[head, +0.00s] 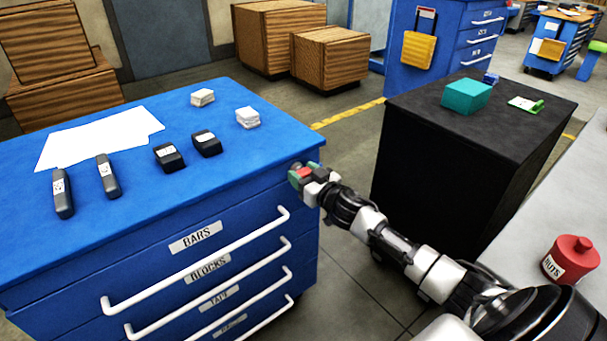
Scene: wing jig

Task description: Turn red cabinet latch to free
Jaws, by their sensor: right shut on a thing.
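The blue drawer cabinet (60,262) stands at the left, its labelled drawers facing me. The red latch (304,172) shows as a small red patch at the cabinet's right top corner, mostly hidden by my right gripper. My right gripper (306,174) reaches in from the lower right and is shut on the latch, with green patches on either side of the red. The latch's angle is too small and covered to tell. My left gripper is not in view.
On the cabinet top lie a white sheet (100,137), dark bars (108,178), dark blocks (207,143) and pale blocks (248,118). A black cabinet (425,160) bears a teal box (466,96). A red nuts canister (572,258) stands at right. Floor shows between the cabinets.

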